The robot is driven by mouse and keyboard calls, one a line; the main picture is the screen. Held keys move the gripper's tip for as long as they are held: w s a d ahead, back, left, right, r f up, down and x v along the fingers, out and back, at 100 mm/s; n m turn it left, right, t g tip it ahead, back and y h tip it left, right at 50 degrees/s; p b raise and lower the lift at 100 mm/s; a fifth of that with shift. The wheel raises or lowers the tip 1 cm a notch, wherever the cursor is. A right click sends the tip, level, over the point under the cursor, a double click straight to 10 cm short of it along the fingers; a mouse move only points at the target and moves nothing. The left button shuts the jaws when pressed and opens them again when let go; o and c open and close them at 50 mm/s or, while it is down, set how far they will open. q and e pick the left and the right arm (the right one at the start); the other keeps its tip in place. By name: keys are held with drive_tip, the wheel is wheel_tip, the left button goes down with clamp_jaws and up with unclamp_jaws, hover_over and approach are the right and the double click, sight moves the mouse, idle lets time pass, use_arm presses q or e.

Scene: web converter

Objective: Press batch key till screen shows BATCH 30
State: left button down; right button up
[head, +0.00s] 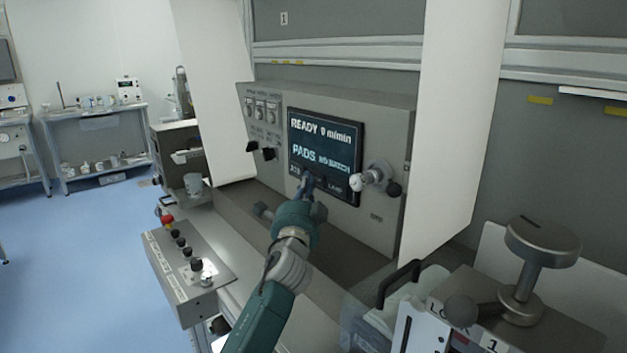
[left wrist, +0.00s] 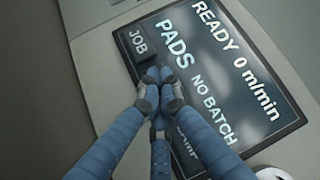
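The dark screen (head: 325,150) is set in a grey panel and reads READY 0 m/min, PADS and NO BATCH. It also shows in the left wrist view (left wrist: 235,75), tilted. A row of keys runs along its lower edge. The JOB key (left wrist: 137,42) is clear, and a partly covered key at the other end seems to read LAMP (head: 335,187). The key between them is hidden behind my left gripper (head: 309,184). In the left wrist view my left gripper's fingertips (left wrist: 159,77) are together and empty, at the key row beside JOB. I cannot tell whether they touch. My right gripper is out of view.
A knob (head: 374,177) sticks out right of the screen. Switches (head: 262,152) are on the panel's left. A sloped control box (head: 185,260) with a red button stands lower left. A fixture with a large round knob (head: 542,242) fills the lower right.

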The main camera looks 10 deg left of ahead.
use_arm(q)
drive_tip(key=shift+w, duration=0.15)
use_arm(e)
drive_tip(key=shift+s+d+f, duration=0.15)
use_arm(q)
drive_tip(key=shift+d+b, duration=0.1)
drive_tip(key=shift+b, duration=0.2)
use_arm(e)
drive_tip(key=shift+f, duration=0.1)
use_arm(q)
drive_tip(key=shift+s+a+f+p, duration=0.1)
drive_tip(key=shift+s+a+p, duration=0.35)
drive_tip(key=shift+s+p, duration=0.25)
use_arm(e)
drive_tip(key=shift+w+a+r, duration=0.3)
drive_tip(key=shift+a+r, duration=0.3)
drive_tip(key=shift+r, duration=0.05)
